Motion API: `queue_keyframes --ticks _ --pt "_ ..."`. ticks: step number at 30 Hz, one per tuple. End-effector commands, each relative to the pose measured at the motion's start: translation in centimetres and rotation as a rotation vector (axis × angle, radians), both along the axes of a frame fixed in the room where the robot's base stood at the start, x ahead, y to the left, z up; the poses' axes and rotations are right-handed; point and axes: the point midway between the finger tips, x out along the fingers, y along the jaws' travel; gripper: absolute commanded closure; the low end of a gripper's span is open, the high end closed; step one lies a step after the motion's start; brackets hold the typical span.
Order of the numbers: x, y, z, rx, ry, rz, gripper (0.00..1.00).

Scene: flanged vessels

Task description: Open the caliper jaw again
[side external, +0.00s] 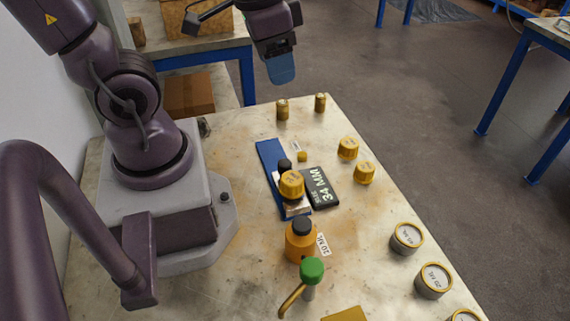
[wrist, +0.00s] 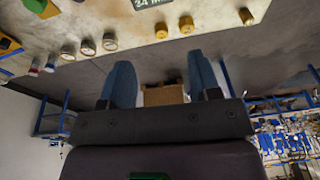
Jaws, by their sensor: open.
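The caliper appears as a blue bar (side external: 268,160) lying on the bench, with a black knob (side external: 285,165) and pale metal at its lower end. A yellow flanged vessel (side external: 291,186) stands at the caliper's lower end and partly hides the jaw; I cannot tell whether the jaw touches it. A dark display (side external: 320,188) beside it reads 34 MM, and its edge shows at the top of the wrist view (wrist: 150,3). My gripper (side external: 281,68) is raised beyond the bench's far edge, away from the caliper. Its blue fingers are apart and empty in the wrist view (wrist: 163,85).
An orange bottle (side external: 300,243) with a black cap and a green-topped handle (side external: 312,270) stand in front of the caliper. Yellow vessels (side external: 347,148) stand to the right, grey yellow-rimmed cups (side external: 407,238) near the right edge.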

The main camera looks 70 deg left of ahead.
Motion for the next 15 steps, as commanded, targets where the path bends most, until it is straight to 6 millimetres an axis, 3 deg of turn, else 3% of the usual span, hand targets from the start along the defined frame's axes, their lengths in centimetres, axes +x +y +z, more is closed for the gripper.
queue_keyframes --ticks 1,7,11,15 --pt "0.2 0.4 -2.0 0.008 0.075 -0.063 0.43" --pt "0.5 1.2 -8.9 0.013 0.253 -0.535 0.43" --pt "0.9 1.2 -10.9 0.026 0.255 -0.849 0.43" --pt "1.7 1.2 -10.9 0.072 0.212 -1.06 0.43"
